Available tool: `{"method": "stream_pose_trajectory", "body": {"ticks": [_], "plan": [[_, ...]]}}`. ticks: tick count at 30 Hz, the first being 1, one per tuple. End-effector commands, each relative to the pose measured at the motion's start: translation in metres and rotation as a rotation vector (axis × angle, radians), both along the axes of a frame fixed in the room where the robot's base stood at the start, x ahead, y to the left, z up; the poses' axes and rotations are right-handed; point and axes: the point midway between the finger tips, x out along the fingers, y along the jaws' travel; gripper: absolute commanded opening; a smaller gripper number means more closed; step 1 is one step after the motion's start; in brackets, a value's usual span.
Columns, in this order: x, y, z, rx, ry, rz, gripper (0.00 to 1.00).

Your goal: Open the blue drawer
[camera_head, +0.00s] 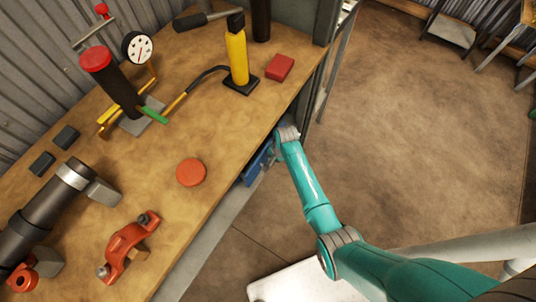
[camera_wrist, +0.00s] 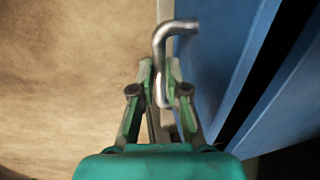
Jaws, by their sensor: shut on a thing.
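The blue drawer (camera_head: 255,167) is under the edge of the wooden workbench in the head view, mostly hidden by the bench top and my arm. In the wrist view its blue front (camera_wrist: 220,50) fills the right side, with a dark gap along it. A bent silver metal handle (camera_wrist: 175,28) stands out from the blue front. My gripper (camera_wrist: 162,85) is shut on the handle, with its green fingers on either side of the bar. In the head view my gripper is hidden by my arm and the bench edge.
The workbench (camera_head: 150,170) holds a red-capped pump with a gauge (camera_head: 137,48), a yellow cylinder (camera_head: 237,55), a red block (camera_head: 280,67), a red disc (camera_head: 190,172) and an orange clamp (camera_head: 125,245). The floor (camera_head: 400,120) to the right is clear.

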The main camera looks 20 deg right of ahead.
Motion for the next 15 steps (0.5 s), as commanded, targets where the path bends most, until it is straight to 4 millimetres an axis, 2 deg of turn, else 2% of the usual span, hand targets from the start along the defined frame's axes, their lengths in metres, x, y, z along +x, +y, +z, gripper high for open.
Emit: {"method": "stream_pose_trajectory", "body": {"ticks": [1,9,15], "plan": [[-0.012,-0.008,-0.001,0.001,0.002,-0.004,0.00],[-0.068,-0.049,-0.001,0.001,0.002,-0.006,0.00],[-0.099,-0.071,0.000,0.002,0.001,-0.005,0.00]]}}
